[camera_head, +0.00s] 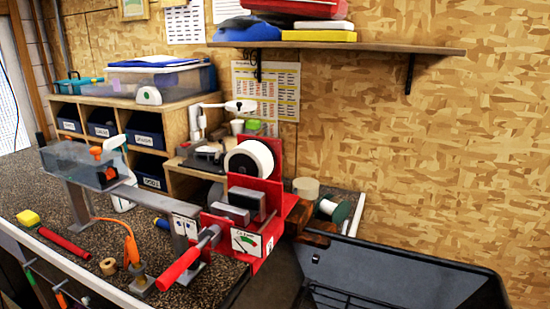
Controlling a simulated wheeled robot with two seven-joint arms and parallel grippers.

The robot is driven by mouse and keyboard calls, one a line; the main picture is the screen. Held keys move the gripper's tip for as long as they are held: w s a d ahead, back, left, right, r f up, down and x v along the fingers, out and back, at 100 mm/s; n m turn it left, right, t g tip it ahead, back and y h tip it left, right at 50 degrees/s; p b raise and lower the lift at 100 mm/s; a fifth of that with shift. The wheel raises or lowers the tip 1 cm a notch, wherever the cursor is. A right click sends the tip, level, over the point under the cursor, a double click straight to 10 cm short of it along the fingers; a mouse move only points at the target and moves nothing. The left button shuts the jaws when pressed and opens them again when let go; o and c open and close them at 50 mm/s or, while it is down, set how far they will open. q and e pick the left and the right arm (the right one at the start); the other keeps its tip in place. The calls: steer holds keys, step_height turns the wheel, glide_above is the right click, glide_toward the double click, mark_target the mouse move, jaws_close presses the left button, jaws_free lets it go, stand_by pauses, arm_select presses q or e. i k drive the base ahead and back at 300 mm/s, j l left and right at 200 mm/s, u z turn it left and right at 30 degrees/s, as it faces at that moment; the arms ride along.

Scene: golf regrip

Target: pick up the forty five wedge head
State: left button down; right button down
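I cannot make out a wedge head for certain in the head view. A red bench fixture (270,196) with a dial plate (247,242) stands at the front of the workbench. Grey metal blocks (247,204) sit on it, and a red-handled tool (187,260) sticks out toward the front left. Labelled blue bins (145,138) stand in a wooden cubby at the back left; their contents are mostly hidden. Neither of my grippers is in view.
A black tub (400,275) is at the lower right. A wooden shelf (380,49) juts out above.

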mark_target(205, 150)
steer(key=j+z, duration=0.15)
steer(key=z, duration=0.15)
steer(key=j+z, duration=0.2)
steer(key=z, duration=0.15)
steer(key=j+z, duration=0.25)
steer(key=j, duration=0.45)
steer(key=j+z, duration=0.2)
steer(key=j, duration=0.9)
steer(key=k+j, duration=0.15)
steer(key=j, duration=0.7)
steer(key=k+z, duration=0.05)
